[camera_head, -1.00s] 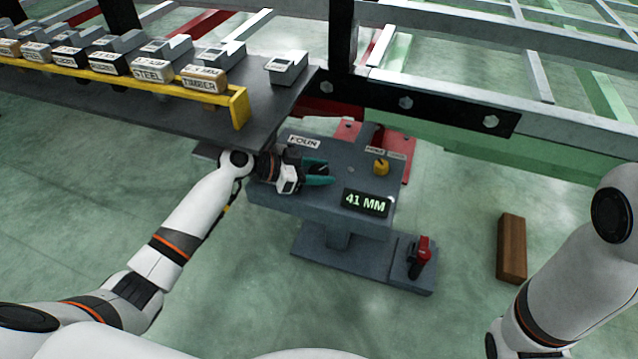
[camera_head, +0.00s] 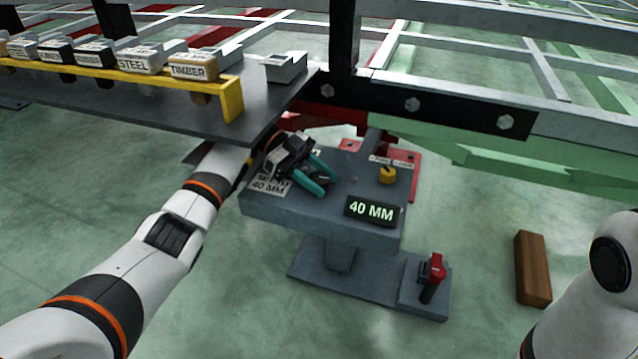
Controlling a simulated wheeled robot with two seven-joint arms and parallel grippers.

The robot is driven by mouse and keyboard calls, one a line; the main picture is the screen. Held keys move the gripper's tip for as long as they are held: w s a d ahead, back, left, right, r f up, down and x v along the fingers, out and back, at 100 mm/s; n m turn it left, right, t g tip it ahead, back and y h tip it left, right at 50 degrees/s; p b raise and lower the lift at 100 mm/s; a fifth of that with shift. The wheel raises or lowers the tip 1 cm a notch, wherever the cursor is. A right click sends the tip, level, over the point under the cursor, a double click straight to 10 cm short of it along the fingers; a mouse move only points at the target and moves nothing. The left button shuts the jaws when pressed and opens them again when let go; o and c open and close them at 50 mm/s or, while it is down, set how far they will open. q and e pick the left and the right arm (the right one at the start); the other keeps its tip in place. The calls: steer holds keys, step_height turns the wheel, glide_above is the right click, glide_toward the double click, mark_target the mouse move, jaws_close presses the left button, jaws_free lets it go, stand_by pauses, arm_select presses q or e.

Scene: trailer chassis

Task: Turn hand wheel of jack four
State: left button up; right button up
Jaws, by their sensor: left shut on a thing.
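The grey jack stand (camera_head: 345,212) is in the middle of the head view. Its display (camera_head: 371,211) reads 40 MM. A label (camera_head: 269,185) on its left side seems to read "SET TO 40 MM". My left gripper (camera_head: 318,178) is over the top of the stand, its teal fingers shut on a small dark round hand wheel (camera_head: 320,180). The fingers hide part of the wheel. A yellow knob (camera_head: 388,175) stands at the back right of the top, clear of the gripper. My right arm shows at the right edge; its gripper is out of view.
A shelf (camera_head: 215,118) with a yellow rail (camera_head: 232,100) and labelled blocks, such as TIMBER (camera_head: 194,67), lies close above my left arm. The trailer frame (camera_head: 440,108) runs behind. A red-handled lever (camera_head: 433,275) stands at the base. A wooden block (camera_head: 532,268) lies on the floor.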

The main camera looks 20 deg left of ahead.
arm_select(q)
steer(key=shift+m+g+y, duration=0.4)
steer(key=shift+m+g, duration=0.4)
steer(key=shift+f, duration=0.1)
steer(key=o, duration=0.9)
steer(key=shift+o, duration=0.2)
